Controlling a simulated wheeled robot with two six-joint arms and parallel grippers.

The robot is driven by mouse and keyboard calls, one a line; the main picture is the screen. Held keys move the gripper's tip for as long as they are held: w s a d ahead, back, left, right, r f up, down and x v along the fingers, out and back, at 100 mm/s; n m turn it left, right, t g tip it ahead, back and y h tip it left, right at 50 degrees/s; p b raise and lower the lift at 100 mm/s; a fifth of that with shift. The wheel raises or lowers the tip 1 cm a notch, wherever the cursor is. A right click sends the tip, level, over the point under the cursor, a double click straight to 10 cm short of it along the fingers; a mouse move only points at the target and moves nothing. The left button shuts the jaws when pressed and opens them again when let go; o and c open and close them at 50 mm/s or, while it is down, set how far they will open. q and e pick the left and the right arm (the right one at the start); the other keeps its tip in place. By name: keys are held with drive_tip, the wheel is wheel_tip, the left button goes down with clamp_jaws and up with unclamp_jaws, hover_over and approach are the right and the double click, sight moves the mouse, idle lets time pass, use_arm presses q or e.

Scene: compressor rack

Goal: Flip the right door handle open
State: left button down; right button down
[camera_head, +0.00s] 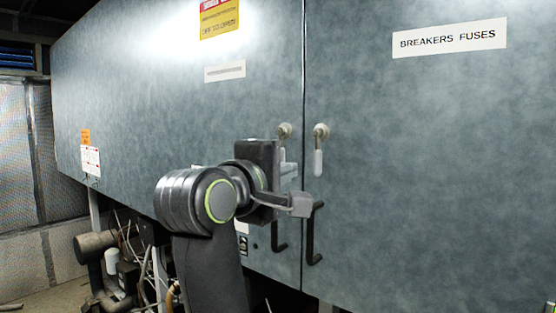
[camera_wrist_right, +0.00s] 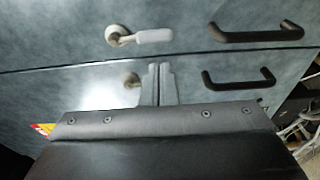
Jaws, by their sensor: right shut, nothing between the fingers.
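The right door handle (camera_head: 320,150) is a round metal pivot with a pale lever hanging straight down, near the left edge of the right door (camera_head: 430,160). In the right wrist view this handle (camera_wrist_right: 152,36) lies above my fingertips, with a gap between. My right gripper (camera_head: 289,171) is shut and empty, in front of the left door's edge, to the left of and slightly lower than the right lever. Its closed fingers (camera_wrist_right: 160,68) cover part of the left door handle (camera_wrist_right: 131,80). I cannot tell whether they touch the door. My left gripper is not in view.
Black pull bars (camera_head: 314,235) sit below the handles, one on each door; my gripper partly hides the left one (camera_head: 278,237). A seam (camera_head: 303,80) separates the doors. Pipes and cables (camera_head: 125,260) are at lower left.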

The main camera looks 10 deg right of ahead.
sight(311, 164)
drive_tip(key=p+x, duration=0.1)
drive_tip(key=x, duration=0.5)
drive_tip(key=shift+d+f+p, duration=0.1)
drive_tip(key=shift+p, duration=0.25)
drive_tip(key=shift+w, duration=0.1)
drive_tip(key=shift+d, duration=0.1)
